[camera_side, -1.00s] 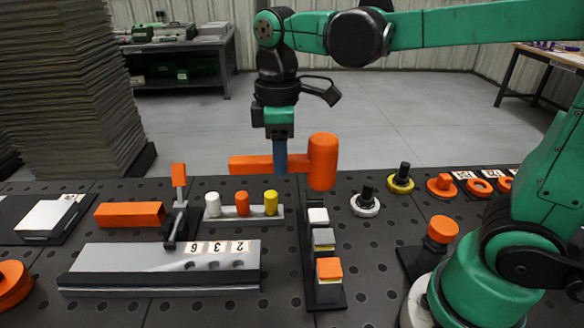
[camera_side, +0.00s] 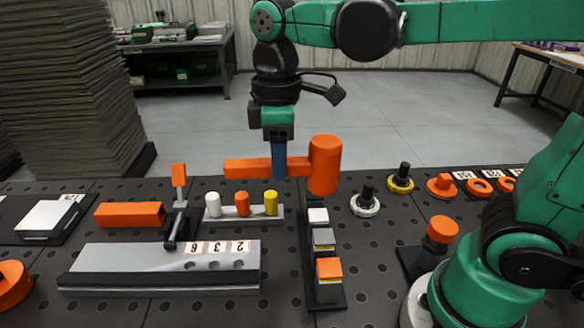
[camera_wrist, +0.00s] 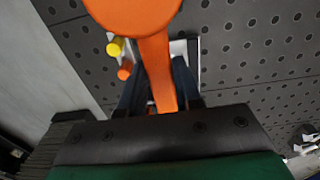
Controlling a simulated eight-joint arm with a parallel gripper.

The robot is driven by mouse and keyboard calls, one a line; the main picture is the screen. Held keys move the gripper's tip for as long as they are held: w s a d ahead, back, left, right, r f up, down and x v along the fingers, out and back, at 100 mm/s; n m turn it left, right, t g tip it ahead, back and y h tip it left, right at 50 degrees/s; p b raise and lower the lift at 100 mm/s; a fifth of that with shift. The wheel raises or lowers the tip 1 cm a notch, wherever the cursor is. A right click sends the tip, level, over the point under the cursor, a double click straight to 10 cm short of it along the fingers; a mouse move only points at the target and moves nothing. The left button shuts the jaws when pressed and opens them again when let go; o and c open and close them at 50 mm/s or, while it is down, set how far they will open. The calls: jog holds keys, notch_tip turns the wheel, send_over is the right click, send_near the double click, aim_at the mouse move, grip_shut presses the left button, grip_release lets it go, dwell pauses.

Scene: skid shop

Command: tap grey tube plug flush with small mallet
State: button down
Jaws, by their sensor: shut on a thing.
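The small orange mallet (camera_side: 325,165) lies level in my gripper (camera_side: 279,166), its head to the right and its handle to the left. My blue fingers are shut on the handle, above the bench. In the wrist view, my gripper (camera_wrist: 156,92) straddles the mallet's handle (camera_wrist: 156,65), with the head at the top edge. The grey square plug (camera_side: 323,237) is the middle one of three on a black rail, between a white plug (camera_side: 318,215) and an orange plug (camera_side: 329,268). The mallet head is above and behind the plugs, apart from them. How far the grey plug stands out is too small to tell.
Left of the rail, a small rack (camera_side: 228,215) holds white, orange and yellow round pegs. A grey numbered block (camera_side: 150,265) lies in front of it. Black posts on white and yellow bases (camera_side: 365,208) stand to the right. An orange bar (camera_side: 129,215) lies at left.

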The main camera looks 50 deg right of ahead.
jog(key=shift+s+a+f, duration=1)
jog(key=shift+s+f, duration=0.15)
jog(key=shift+f, duration=0.05)
jog(key=shift+f, duration=0.4)
jog(key=shift+f, duration=1.8)
jog(key=shift+r, duration=1.7)
jog(key=shift+f, duration=0.1)
